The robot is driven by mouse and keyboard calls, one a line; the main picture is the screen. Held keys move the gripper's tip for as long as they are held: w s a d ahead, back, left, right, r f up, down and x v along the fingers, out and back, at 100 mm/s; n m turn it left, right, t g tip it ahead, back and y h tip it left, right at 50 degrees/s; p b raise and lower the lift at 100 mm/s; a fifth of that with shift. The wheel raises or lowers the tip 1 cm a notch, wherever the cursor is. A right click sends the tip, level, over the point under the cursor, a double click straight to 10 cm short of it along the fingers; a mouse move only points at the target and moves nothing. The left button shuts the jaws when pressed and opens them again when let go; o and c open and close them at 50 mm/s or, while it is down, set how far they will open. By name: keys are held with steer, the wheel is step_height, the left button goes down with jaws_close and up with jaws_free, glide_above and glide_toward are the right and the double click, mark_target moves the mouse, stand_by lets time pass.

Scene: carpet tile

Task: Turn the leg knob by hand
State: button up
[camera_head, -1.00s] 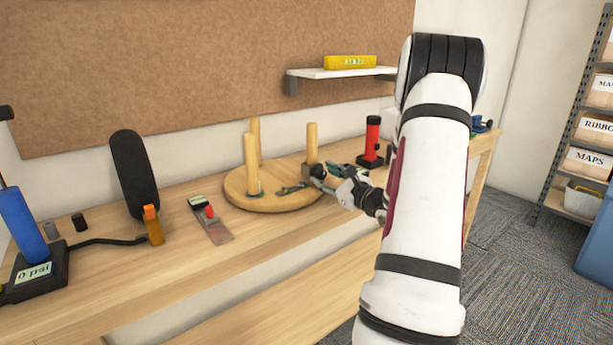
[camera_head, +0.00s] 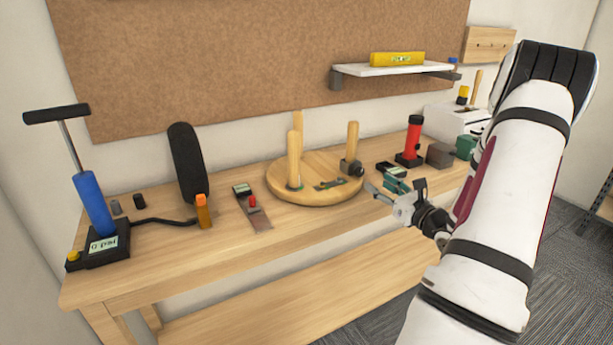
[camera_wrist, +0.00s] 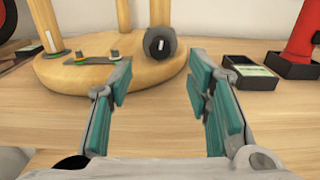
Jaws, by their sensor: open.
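The dark knob (camera_head: 352,168) sits low on the right-hand leg (camera_head: 352,142) of an upturned round wooden stool (camera_head: 300,194) on the workbench. In the wrist view the knob (camera_wrist: 162,45) faces me, with a pale upright mark on its front. My gripper (camera_head: 385,191) is in front and to the right of the stool. In the wrist view its teal-padded fingers (camera_wrist: 160,88) stand wide apart with nothing between them. The knob lies beyond the fingertips, roughly centred between them, and is not touched.
A small black tray (camera_wrist: 251,74) and a red flashlight-like object (camera_head: 413,139) stand right of the stool. A scraper-like tool (camera_head: 254,208) lies to its left, with a blue pump (camera_head: 93,203) farther left. The bench front is clear.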

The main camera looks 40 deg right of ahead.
steer(key=v, duration=0.6)
steer(key=w+a+r+n+g+y+b, duration=0.1)
steer(key=w+a+r+n+y, duration=0.25)
steer(key=a, duration=0.25)
steer(key=w+a+r+n+g+y, duration=0.2)
steer(key=w+a+r+n+y, duration=0.15)
steer(key=a, duration=0.25)
steer(key=a+r+n+g+y+b, duration=0.1)
steer(key=a+r+n+g, duration=0.4)
steer(key=a, duration=0.8)
steer(key=shift+r+n+b, duration=0.15)
steer(key=shift+n+b, duration=0.6)
steer(key=shift+n, duration=0.35)
steer(key=shift+s+a, duration=0.1)
